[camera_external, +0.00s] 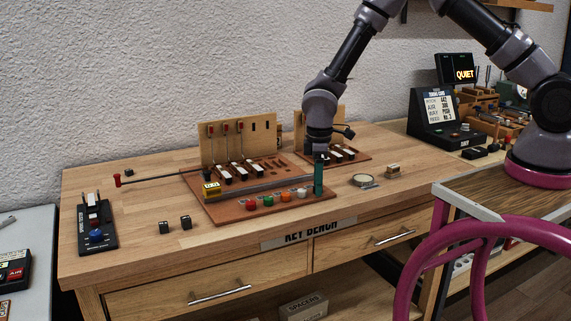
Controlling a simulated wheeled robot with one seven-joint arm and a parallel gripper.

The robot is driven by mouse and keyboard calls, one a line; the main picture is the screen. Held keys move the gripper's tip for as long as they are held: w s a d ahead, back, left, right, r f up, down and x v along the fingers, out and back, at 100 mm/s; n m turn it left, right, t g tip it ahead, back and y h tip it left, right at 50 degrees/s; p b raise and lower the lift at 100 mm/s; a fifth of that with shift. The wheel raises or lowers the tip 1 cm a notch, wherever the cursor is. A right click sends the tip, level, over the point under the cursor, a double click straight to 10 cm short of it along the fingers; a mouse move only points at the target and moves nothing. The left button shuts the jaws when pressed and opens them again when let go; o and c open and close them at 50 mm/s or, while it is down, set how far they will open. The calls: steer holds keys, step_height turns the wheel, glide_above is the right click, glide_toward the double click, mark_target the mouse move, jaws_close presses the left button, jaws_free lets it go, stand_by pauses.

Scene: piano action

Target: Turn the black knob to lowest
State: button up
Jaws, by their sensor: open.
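My gripper (319,152) points down over the right front part of the brown key board (232,213). It is open, and its fingers are small and hard to make out. A teal upright piece (318,178) stands directly below it; I cannot tell whether they touch.
Red (251,205), green (268,200) and orange (286,195) round pieces line the board's front. Upright wooden panels stand behind the key rows. A lit QUIET display (460,72) stands at the back right.

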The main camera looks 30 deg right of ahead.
step_height(320, 180, up, 11)
steer(key=shift+f, duration=0.2)
stand_by(0.3)
steer(key=d+r+m+t+y, duration=0.1)
steer(key=d+r+m+t, duration=0.4)
steer(key=d+r, duration=1.6)
steer(key=s+d+r+m+t, duration=0.1)
steer(key=s+d+r+m, duration=0.4)
steer(key=s+d, duration=0.2)
steer(key=s+d+r+m+t+y, duration=0.1)
steer(key=s+d+r+m, duration=0.4)
steer(key=s+d+m, duration=0.1)
steer(key=s+d, duration=0.1)
steer(key=s, duration=0.1)
steer(key=shift+s+d+r+m, duration=0.15)
steer(key=shift+s+d+m, duration=0.15)
steer(key=shift+s+d, duration=0.1)
steer(key=shift+w, duration=0.1)
